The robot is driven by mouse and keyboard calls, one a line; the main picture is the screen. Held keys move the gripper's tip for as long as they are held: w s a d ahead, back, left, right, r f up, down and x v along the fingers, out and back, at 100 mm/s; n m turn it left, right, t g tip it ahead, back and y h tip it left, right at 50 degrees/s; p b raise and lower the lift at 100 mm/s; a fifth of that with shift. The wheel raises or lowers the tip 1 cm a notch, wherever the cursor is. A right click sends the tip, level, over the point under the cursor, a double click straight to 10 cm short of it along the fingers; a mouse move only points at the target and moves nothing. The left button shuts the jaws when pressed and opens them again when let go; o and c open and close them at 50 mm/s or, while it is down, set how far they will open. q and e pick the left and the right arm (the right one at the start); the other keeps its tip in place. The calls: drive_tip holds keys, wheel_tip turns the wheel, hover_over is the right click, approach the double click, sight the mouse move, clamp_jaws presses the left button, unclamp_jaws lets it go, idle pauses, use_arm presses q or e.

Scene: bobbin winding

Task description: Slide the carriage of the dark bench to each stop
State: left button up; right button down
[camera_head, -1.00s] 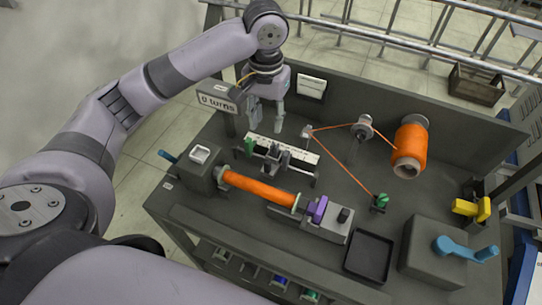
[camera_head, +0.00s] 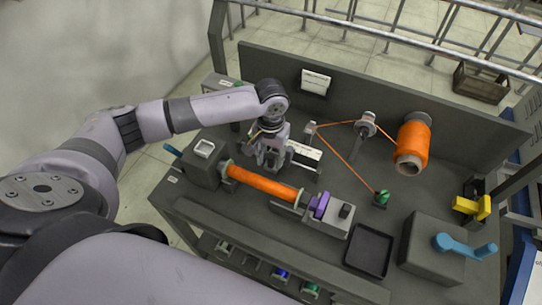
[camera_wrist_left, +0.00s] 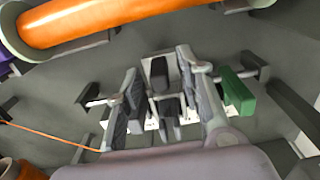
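My left gripper (camera_head: 272,162) is low over the bench, pointing down at the carriage behind the orange-wound bobbin (camera_head: 264,184). In the left wrist view its two fingers (camera_wrist_left: 165,88) are spread on either side of the carriage (camera_wrist_left: 160,75), a dark block on a pale part. I see gaps between fingers and block. A green stop (camera_wrist_left: 238,92) stands just outside the right-hand finger; a dark post (camera_wrist_left: 90,96) stands on the other side. The white scale strip (camera_head: 304,153) is partly hidden by the gripper in the head view. My right gripper is out of view.
Orange thread runs from the large spool (camera_head: 412,144) over a guide (camera_head: 366,124) to a green tensioner (camera_head: 382,197). A black tray (camera_head: 352,259) and a grey box with a blue crank (camera_head: 466,246) are at the right. The bobbin (camera_wrist_left: 110,18) lies close beside the gripper.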

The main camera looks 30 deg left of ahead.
use_arm(q)
drive_tip(key=shift+f, duration=0.2)
clamp_jaws()
idle(0.4)
idle(0.4)
